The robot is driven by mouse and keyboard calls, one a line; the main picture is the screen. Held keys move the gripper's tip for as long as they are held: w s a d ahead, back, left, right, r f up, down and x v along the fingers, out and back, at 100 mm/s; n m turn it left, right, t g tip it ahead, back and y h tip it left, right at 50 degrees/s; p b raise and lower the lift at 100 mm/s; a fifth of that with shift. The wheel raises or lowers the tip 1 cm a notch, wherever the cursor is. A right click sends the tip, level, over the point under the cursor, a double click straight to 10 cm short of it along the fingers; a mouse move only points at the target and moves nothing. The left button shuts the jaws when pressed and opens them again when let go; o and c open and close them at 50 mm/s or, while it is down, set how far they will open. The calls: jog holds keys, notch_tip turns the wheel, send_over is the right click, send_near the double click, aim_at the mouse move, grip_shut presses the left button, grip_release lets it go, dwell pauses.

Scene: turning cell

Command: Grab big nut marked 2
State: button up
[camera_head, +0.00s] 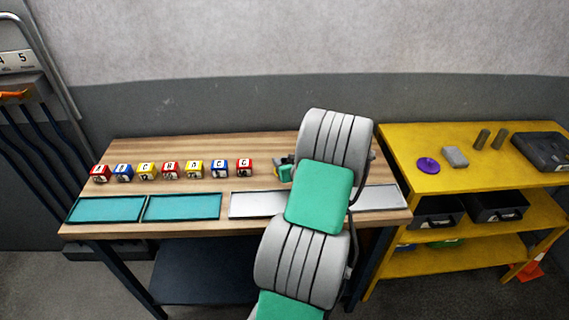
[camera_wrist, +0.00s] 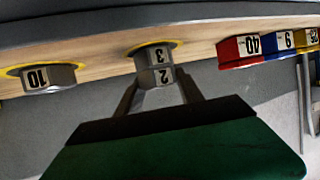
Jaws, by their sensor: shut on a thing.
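The wrist view is upside down. The grey nut marked 2 (camera_wrist: 160,77) sits against the grey nut marked 3 (camera_wrist: 152,54), stacked on top of it. The nut marked 3 rests on the wooden bench over a yellow ring. My gripper (camera_wrist: 160,86) has its two fingers on either side of the nut marked 2 and is shut on it. In the head view my gripper (camera_head: 285,173) is low over the bench (camera_head: 200,147), largely covered by my arm, and the nuts cannot be made out clearly there.
Another grey nut marked 10 (camera_wrist: 40,78) stands to one side on its own yellow ring. A row of several coloured blocks (camera_head: 170,170) stands on the bench. A yellow shelf unit (camera_head: 400,160) is at right.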

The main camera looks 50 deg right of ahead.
grip_shut()
jog(key=shift+r, duration=0.15)
